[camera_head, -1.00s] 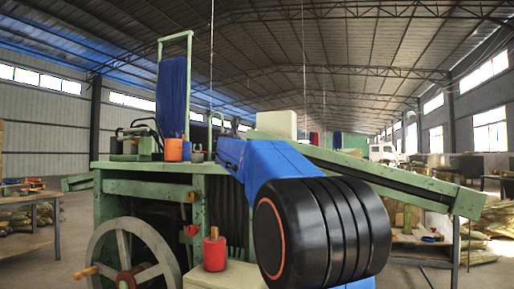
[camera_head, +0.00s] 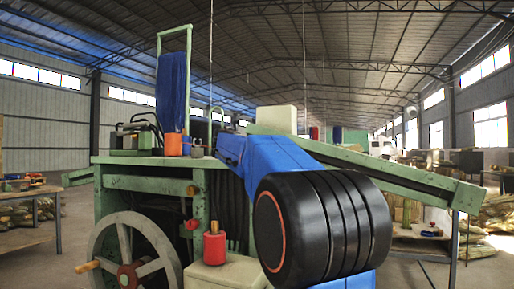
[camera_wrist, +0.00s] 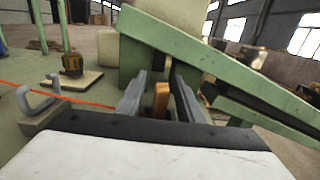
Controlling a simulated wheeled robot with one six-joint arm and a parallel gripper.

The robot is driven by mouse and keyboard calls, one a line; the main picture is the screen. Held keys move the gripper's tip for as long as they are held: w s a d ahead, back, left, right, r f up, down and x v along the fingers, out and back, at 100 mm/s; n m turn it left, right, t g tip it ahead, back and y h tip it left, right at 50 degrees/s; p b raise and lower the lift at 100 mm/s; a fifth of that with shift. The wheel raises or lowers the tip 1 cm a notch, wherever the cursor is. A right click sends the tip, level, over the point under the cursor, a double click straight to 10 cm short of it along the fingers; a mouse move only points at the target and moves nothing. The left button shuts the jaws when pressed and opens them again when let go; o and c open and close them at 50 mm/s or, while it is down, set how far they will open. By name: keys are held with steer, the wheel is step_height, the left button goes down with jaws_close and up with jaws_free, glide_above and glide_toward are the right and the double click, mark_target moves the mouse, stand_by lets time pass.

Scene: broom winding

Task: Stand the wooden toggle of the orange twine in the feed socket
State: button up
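In the wrist view the wooden toggle (camera_wrist: 162,98) shows as a small orange-brown piece between the two grey fingers of my gripper (camera_wrist: 160,95), which look closed on it. The orange twine (camera_wrist: 75,101) runs from the left edge across the green bench top to the left finger. A dark brown round fitting (camera_wrist: 72,65) stands on a cream plate left of my gripper, apart from it; I cannot tell if it is the feed socket. In the head view my blue and black arm hides my gripper and the toggle.
A grey hook (camera_wrist: 38,100) stands left of my gripper. A sloping green chute (camera_head: 400,175) and a cream block (camera_head: 276,120) are close by. The green bench (camera_head: 150,185) also carries an orange cup (camera_head: 173,145) and a frame of blue bristles (camera_head: 171,92). A red spool (camera_head: 214,248) stands lower in front.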

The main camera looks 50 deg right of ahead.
steer(key=shift+a, duration=0.15)
steer(key=v, duration=1.7)
steer(key=shift+s, duration=0.1)
steer(key=shift+a, duration=0.15)
